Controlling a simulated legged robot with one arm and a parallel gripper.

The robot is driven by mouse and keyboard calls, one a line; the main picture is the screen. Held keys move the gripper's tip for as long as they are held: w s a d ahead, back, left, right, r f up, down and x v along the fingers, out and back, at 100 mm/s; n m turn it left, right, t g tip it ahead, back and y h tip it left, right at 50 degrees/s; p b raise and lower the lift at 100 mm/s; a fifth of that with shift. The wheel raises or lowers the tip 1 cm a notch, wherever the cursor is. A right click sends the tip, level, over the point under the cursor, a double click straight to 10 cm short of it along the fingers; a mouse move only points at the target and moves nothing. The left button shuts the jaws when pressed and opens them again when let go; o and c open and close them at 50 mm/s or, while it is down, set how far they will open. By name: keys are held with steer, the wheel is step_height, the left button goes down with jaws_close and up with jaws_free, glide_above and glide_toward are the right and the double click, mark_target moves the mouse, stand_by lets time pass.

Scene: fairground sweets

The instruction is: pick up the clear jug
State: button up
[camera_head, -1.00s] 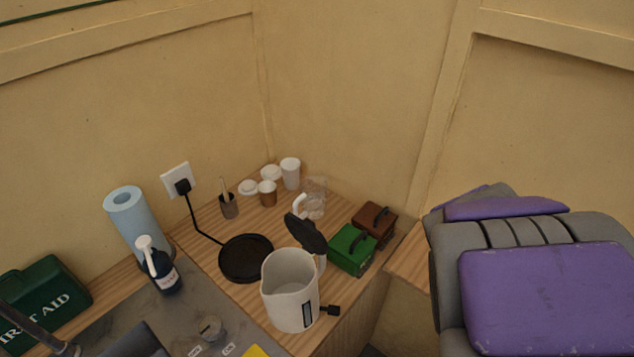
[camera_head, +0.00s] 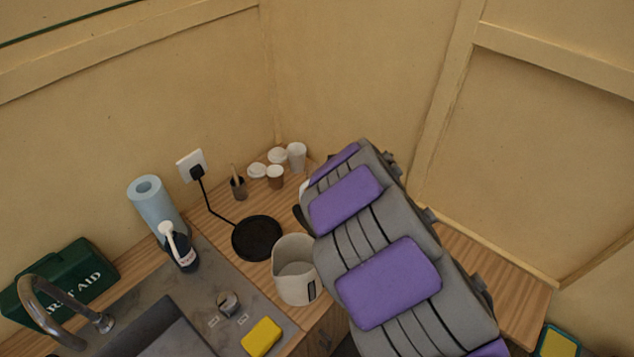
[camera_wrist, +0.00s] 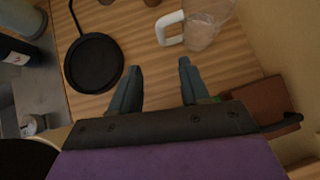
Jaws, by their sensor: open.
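The clear jug (camera_wrist: 206,27) stands on the wooden counter at the top of the wrist view, with its white handle toward the left. Its top is cut off by the picture edge. In the head view my arm hides most or all of it. My gripper (camera_wrist: 160,67) is open and empty, its two dark fingers apart over the counter. In the wrist picture the fingertips lie below the jug's handle, apart from it.
A black round base (camera_wrist: 94,63) lies left of the fingers. A brown box (camera_wrist: 255,100) is at the right, partly behind my gripper. Several cups and a pen pot (camera_head: 238,188) stand near the wall corner.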

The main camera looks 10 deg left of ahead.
steer(key=x, duration=1.4)
steer(key=shift+w+a+f, duration=0.1)
steer(key=shift+w, duration=0.1)
steer(key=shift+w+a+f, duration=0.25)
steer(key=shift+w+f, duration=0.05)
steer(key=shift+w, duration=0.05)
steer(key=shift+c, duration=0.4)
jaws_close()
